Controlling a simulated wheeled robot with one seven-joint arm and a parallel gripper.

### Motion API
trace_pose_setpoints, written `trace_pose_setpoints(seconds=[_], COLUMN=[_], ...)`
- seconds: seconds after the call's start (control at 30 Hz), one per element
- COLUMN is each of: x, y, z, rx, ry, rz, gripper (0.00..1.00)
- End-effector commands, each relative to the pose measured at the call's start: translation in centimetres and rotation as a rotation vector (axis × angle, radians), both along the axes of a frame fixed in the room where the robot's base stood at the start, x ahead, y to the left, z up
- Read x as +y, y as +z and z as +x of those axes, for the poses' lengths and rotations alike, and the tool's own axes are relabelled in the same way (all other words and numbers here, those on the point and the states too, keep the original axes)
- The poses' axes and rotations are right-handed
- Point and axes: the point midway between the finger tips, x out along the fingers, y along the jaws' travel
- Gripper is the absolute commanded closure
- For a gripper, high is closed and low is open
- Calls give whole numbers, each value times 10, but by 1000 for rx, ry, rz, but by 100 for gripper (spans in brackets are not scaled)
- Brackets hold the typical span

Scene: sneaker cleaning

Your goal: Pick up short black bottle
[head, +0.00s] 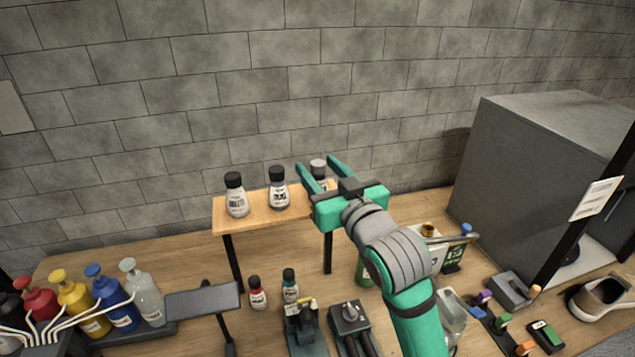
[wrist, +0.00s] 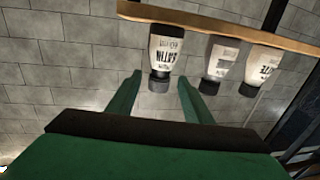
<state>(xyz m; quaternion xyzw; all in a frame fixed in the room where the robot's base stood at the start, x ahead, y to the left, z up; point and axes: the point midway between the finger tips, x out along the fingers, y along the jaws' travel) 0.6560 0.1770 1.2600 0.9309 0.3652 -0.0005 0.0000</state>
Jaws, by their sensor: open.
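Three short bottles with labels stand on a raised wooden shelf (head: 255,204). The left one (head: 237,204) and middle one (head: 278,194) have black caps; the right one (head: 318,167) has a greyer cap and is partly hidden by my gripper. This right bottle carries a black-and-white label in the wrist view (wrist: 166,46), where the bottles appear upside down. None is plainly all black, so I cannot tell which is the named one. My gripper (head: 318,168) is open and empty, its fingers pointing toward the right bottle. In the wrist view the bottle's cap lies between the fingertips (wrist: 160,80).
Coloured pump bottles (head: 120,312) are at left. A large grey box (head: 520,160) and a sneaker (head: 598,296) are at right. A stone wall rises behind the shelf.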

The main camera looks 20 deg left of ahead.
Motion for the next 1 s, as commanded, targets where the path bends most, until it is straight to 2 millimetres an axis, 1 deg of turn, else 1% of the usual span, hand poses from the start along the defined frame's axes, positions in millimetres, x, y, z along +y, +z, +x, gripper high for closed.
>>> trace_pose_setpoints(seconds=[0.1,0.3,0.4,0.5,0.7,0.73,0.77,0.8,0.87,0.9,0.93,1.0], x=[6,24,31,36,37,37,37,37,37,37,36,36], y=[-1,-2,-2,-2,-2,-2,-2,-2,-2,-2,-2,-2], z=[6,28,36,39,39,39,39,39,39,39,39,39], rx=[-1,-1,-1,0,-1,-1,-1,-1,-1,-1,-1,-1], ry=[2,2,2,4,5,5,5,5,5,4,4,3], rz=[-1,-1,-1,0,1,1,1,1,1,1,1,1], gripper=[54,54,54,54,54,56,63,73,87,97,100,100])
